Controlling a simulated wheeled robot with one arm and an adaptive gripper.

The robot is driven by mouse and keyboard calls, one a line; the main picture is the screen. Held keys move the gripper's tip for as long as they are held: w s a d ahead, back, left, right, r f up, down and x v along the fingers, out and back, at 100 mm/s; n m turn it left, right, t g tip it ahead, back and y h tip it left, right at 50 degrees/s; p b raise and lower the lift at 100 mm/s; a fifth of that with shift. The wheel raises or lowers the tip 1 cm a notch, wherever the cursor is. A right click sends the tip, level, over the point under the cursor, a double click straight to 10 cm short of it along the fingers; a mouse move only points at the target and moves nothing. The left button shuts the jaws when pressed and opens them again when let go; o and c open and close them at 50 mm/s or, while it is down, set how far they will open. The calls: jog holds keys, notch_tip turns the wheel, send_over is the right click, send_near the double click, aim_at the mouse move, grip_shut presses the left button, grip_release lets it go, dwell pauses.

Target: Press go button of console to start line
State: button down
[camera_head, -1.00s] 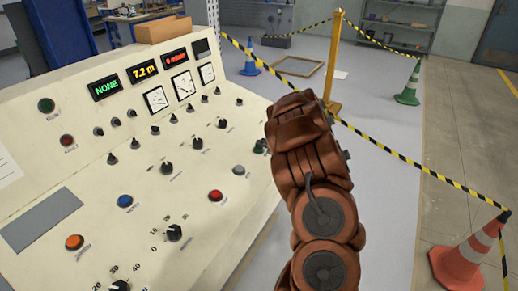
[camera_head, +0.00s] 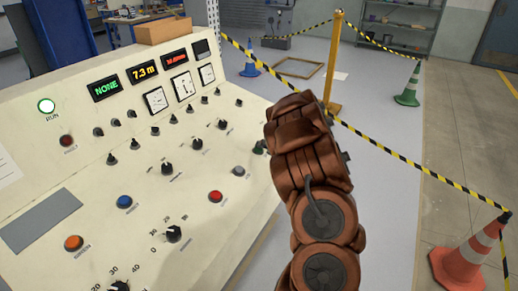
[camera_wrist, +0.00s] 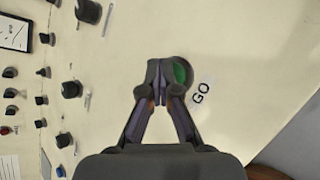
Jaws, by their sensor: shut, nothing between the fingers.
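The cream console (camera_head: 130,175) fills the left of the head view. In the wrist view the green go button (camera_wrist: 182,73) has a dark rim and a "GO" label (camera_wrist: 201,93) beside it. My gripper (camera_wrist: 162,82) is shut and empty, its fingertips over the left part of the button. I cannot tell whether they touch it. In the head view my brown arm (camera_head: 310,165) hides the gripper; the green button (camera_head: 259,147) peeks out at its left edge.
The console has several knobs, a red button (camera_head: 215,197), a blue button (camera_head: 124,202) and an orange button (camera_head: 74,243). Striped tape, a yellow post (camera_head: 334,60) and a cone (camera_head: 468,258) stand to the right.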

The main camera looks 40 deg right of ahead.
jog(key=shift+s+r, duration=0.15)
jog(key=shift+r, duration=0.45)
jog(key=shift+r, duration=0.1)
jog(key=shift+s+d+r+p, duration=0.1)
jog(key=shift+s+r+p, duration=0.1)
jog(key=shift+r+p, duration=0.45)
jog(key=shift+s+d+r+p, duration=0.15)
jog(key=shift+r+p, duration=0.1)
jog(key=shift+r, duration=0.7)
jog(key=shift+s+a+r+p, duration=0.1)
jog(key=shift+s+r+p, duration=0.1)
jog(key=shift+r+p, duration=0.45)
jog(key=shift+r, duration=0.1)
jog(key=shift+d+r, duration=0.1)
